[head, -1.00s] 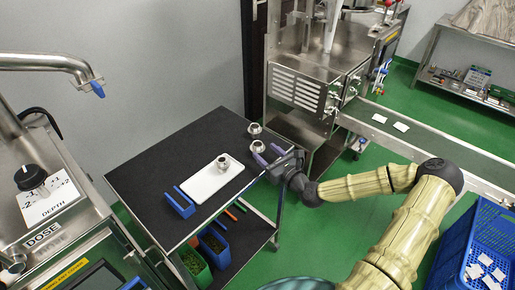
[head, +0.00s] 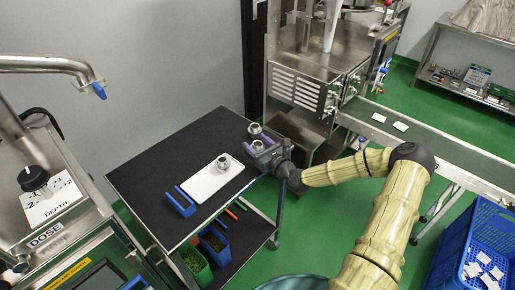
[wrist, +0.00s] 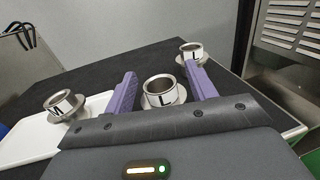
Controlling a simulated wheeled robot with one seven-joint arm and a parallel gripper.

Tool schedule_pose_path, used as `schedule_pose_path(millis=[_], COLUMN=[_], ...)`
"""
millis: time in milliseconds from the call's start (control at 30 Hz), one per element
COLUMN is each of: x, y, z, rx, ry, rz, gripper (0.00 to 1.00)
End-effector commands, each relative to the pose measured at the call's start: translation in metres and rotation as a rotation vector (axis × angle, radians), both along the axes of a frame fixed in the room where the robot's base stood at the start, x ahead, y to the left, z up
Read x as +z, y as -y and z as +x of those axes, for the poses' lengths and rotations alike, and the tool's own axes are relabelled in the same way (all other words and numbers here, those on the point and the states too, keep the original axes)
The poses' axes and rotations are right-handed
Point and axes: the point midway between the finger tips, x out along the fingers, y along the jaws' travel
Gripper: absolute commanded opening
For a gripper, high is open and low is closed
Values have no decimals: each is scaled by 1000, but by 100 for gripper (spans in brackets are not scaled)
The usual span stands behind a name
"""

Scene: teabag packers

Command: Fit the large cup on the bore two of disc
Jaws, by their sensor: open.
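A steel flanged cup marked L (wrist: 160,92) stands upright on the black table top between the purple fingers of my open gripper (wrist: 161,70). In the head view the same cup (head: 258,146) is at the table's right side, with my gripper (head: 257,150) around it. I cannot tell whether the fingers touch it. A second cup marked L (wrist: 191,51) stands behind, beside the right finger; it also shows in the head view (head: 255,129). A cup marked M (wrist: 62,104) stands on the white tray (wrist: 25,138). I cannot make out the disc or its bores.
The tray lies on the dark table (head: 160,150), with a blue bin (head: 178,202) at its left end. The table's far left is clear. A machine with a DEPTH knob (head: 33,178) stands at left. A steel cabinet (head: 300,90) and conveyor (head: 440,149) stand beyond the table.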

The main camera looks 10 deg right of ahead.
Motion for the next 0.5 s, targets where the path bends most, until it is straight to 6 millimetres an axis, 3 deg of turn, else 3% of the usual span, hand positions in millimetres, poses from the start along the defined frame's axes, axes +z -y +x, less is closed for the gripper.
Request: schedule_pose_path(millis=[433, 500], x=[0, 0], y=[0, 0], z=[-1, -1], rx=[0, 0], ry=[0, 0], rz=[0, 0], gripper=[56, 44])
